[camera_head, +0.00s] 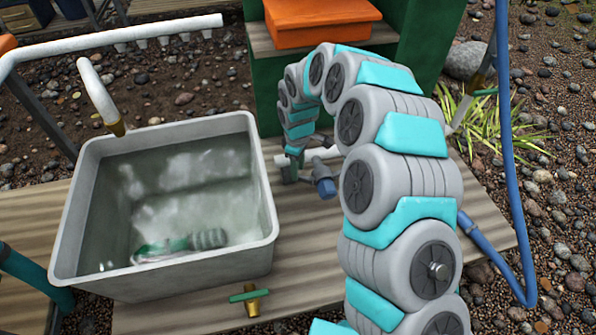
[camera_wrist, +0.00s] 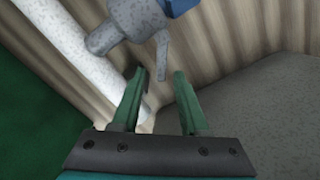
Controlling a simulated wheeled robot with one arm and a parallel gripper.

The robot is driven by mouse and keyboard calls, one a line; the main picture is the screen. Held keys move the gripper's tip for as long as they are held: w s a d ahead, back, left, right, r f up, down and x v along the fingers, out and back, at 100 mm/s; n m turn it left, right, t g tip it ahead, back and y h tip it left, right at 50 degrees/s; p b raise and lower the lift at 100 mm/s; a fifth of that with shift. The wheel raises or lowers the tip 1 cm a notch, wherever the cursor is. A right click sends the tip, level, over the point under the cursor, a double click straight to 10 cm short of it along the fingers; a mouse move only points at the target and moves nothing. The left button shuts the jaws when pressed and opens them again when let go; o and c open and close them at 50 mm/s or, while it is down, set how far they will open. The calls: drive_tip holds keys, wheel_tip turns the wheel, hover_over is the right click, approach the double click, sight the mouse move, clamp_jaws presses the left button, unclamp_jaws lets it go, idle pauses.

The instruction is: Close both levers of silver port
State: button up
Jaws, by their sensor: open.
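A silver-grey fitting, which looks like the silver port (camera_wrist: 132,18), is at the top of the wrist view with a blue part (camera_wrist: 180,5) beside it. A thin grey lever (camera_wrist: 162,55) hangs from it toward the gap between my fingertips. I cannot make out a second lever clearly. My gripper (camera_wrist: 159,78) is open, its two green fingers just short of the lever, with nothing between them. In the head view my gripper (camera_head: 290,167) is low over the wooden board, left of the small grey and blue fitting (camera_head: 325,187). My arm hides part of that area.
A grey tub (camera_head: 165,280) of water stands left, with a brass valve with a green handle (camera_head: 250,298) in front. A white pipe (camera_wrist: 80,60) runs close to my left finger. A green box frame (camera_head: 270,95) stands behind. A blue hose (camera_head: 507,150) hangs right.

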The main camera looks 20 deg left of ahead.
drive_tip(key=shift+f, duration=0.95)
clamp_jaws()
